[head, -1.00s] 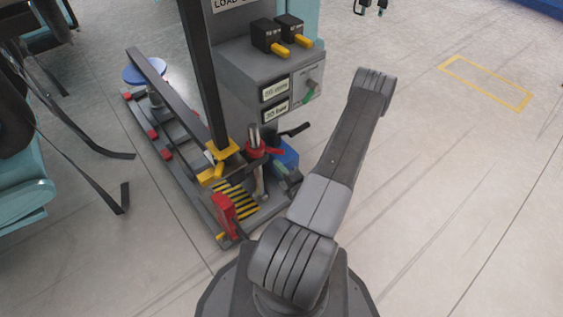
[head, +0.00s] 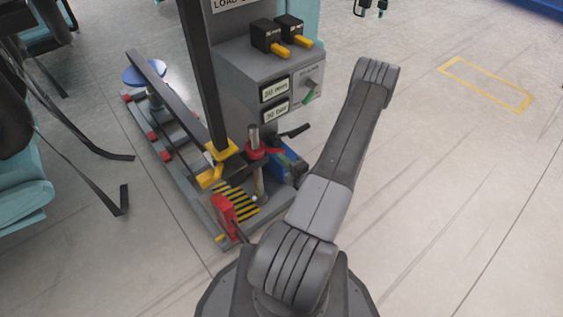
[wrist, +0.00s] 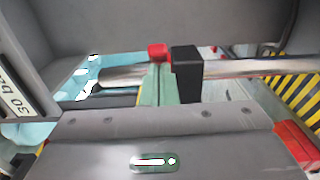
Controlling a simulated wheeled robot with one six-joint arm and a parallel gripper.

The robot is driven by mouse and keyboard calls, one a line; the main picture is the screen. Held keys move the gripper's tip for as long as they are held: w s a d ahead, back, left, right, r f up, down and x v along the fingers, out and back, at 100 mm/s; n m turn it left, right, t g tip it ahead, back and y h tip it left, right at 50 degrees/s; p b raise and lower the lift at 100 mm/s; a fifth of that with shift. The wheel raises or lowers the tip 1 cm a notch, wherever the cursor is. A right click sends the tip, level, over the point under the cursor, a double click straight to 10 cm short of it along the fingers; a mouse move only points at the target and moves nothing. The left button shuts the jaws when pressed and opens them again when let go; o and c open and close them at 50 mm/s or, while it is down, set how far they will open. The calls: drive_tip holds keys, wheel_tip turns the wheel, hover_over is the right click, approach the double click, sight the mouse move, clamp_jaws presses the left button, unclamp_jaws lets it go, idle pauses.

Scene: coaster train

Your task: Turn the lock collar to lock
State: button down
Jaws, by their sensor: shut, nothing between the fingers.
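The red lock collar (head: 255,151) sits around an upright metal post (head: 253,134), with a red arm sticking out to the right. The post also shows in the wrist view, lying across the picture (wrist: 260,66), with a black block (wrist: 186,73) and a small red end (wrist: 157,52) along it. I cannot tell which of these belongs to the collar. My gripper (head: 295,170) is low, just right of the collar and apart from it, partly hidden by my own arm. It is shut and holds nothing. Contact with the collar cannot be made out.
A grey console (head: 265,75) with yellow-handled switches and gauge labels stands behind the post. A black lever (head: 294,131) juts out beside it. A blue box (head: 284,158), a yellow-footed column (head: 220,150) and a red block (head: 223,208) crowd the striped base. Floor to the right is free.

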drive_tip(key=shift+w+d+n+g+y+b, duration=0.2)
drive_tip(key=shift+w+n+g+y, duration=0.75)
drive_tip(key=shift+w+g, duration=0.35)
drive_tip(key=shift+w+d+n+g+y+b, duration=0.1)
drive_tip(key=shift+w+n+g+y+b, duration=0.05)
drive_tip(key=shift+w+n+g+y, duration=0.85)
drive_tip(key=shift+w+g, duration=0.25)
drive_tip(key=shift+g, duration=0.05)
drive_tip(key=s, duration=0.1)
drive_tip(key=s+d, duration=0.1)
drive_tip(key=s, duration=0.1)
drive_tip(key=shift+s+d, duration=0.25)
drive_tip(key=p+v, duration=0.2)
drive_tip(key=v, duration=0.8)
drive_tip(key=shift+w+d+p, duration=0.2)
drive_tip(key=shift+d+p, duration=0.1)
drive_tip(key=shift+p, duration=0.05)
